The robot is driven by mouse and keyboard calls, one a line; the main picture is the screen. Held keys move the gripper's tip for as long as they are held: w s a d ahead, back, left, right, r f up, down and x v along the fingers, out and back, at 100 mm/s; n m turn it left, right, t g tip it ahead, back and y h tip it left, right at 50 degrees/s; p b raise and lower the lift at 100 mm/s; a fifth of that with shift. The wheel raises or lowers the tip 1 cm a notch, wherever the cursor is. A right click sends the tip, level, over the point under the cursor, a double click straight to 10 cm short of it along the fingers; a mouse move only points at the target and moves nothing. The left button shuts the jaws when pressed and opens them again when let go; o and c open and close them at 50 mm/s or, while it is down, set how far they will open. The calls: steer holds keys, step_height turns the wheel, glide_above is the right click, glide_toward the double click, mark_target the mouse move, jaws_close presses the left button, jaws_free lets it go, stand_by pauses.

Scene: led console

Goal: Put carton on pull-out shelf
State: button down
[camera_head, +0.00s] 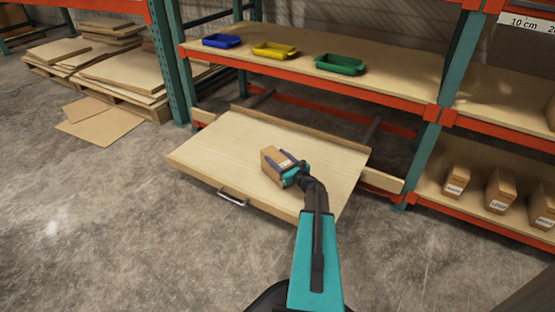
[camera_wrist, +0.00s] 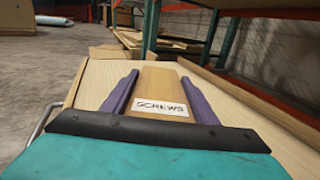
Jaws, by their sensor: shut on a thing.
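The carton (camera_head: 271,163) is a small brown box over the middle of the pull-out shelf (camera_head: 230,140). In the wrist view the carton (camera_wrist: 160,79) shows a white label reading SCREWS. My gripper (camera_head: 285,162) has its purple fingers along both sides of the carton and is shut on it. In the wrist view the fingers of my gripper (camera_wrist: 160,95) flank the box. The pull-out shelf is a pale wooden board, drawn out from the rack, with a metal handle at its front. The carton appears on or just above the board; I cannot tell if it touches.
Blue (camera_head: 221,41), yellow (camera_head: 273,50) and green (camera_head: 339,64) bins stand on the shelf above. Three labelled boxes, one of them this box (camera_head: 456,181), sit on the right lower shelf. Stacked boards (camera_head: 120,75) lie at the left. The pull-out board around the carton is clear.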

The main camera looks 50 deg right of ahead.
stand_by(0.3)
steer(key=c, duration=0.7)
jaws_free()
steer(key=shift+r, duration=0.15)
steer(key=s+p, duration=0.1)
steer(key=s, duration=0.3)
steer(key=s+a+p, duration=0.1)
steer(key=s, duration=0.3)
steer(key=s+p, duration=0.1)
steer(key=s, duration=0.3)
steer(key=shift+a, duration=0.4)
